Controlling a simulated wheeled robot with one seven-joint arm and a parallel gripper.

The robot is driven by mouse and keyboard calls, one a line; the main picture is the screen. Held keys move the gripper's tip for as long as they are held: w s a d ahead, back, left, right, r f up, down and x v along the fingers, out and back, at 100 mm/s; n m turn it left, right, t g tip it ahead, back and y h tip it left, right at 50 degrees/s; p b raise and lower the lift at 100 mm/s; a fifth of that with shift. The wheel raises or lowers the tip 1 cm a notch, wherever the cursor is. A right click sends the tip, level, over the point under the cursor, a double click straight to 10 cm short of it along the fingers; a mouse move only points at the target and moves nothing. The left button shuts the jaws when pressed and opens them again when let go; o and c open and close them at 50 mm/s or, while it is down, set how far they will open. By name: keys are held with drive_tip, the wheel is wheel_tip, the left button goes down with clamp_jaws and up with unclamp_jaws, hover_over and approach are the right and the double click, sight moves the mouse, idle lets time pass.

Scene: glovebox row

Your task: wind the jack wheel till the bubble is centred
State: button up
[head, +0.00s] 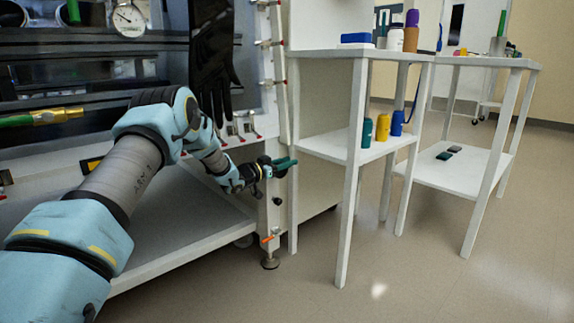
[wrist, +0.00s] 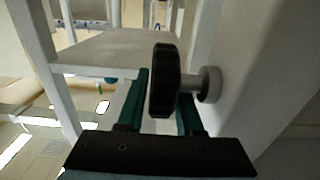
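A black wheel (wrist: 162,82) on a short grey hub (wrist: 210,85) stands out from a white upright in the wrist view. I take it to be the jack wheel. My gripper (wrist: 162,100) has its two green fingers apart, one on each side of the wheel. A narrow gap shows at the left finger; contact on the right is hidden. In the head view my gripper (head: 284,166) is at the glovebox's right front leg, above a levelling foot (head: 270,262). A small dark knob (head: 279,201) shows just below it. I cannot make out a bubble level in either view.
An orange-handled lever (head: 268,239) sticks out low on the leg. A white shelf stand (head: 325,147) with coloured bottles is close on the right, and a second stand (head: 455,172) is beyond it. A black glove (head: 212,60) hangs above my arm. The floor in front is clear.

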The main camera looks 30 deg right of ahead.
sight(280, 162)
drive_tip(key=shift+c, duration=0.2)
clamp_jaws()
drive_tip(key=shift+a+h+b, duration=0.1)
drive_tip(key=shift+h+b, duration=0.2)
drive_tip(key=shift+b, duration=0.1)
drive_tip(key=shift+a+h+b, duration=0.25)
drive_tip(key=shift+h+b, duration=0.65)
drive_tip(key=shift+b, duration=0.15)
drive_tip(key=h+b, duration=0.1)
drive_tip(key=b, duration=0.1)
drive_tip(key=t+h+b, duration=0.1)
drive_tip(key=h+b, duration=0.1)
drive_tip(key=shift+s+a+r, duration=0.15)
drive_tip(key=shift+a, duration=0.25)
drive_tip(key=h+b, duration=0.3)
drive_tip(key=shift+s+a+r+t, duration=0.1)
drive_tip(key=shift+a+r+t, duration=0.2)
drive_tip(key=shift+a, duration=0.1)
drive_tip(key=shift+a+r+h+b, duration=0.2)
drive_tip(key=shift+h+b, duration=0.2)
drive_tip(key=shift+b, duration=0.45)
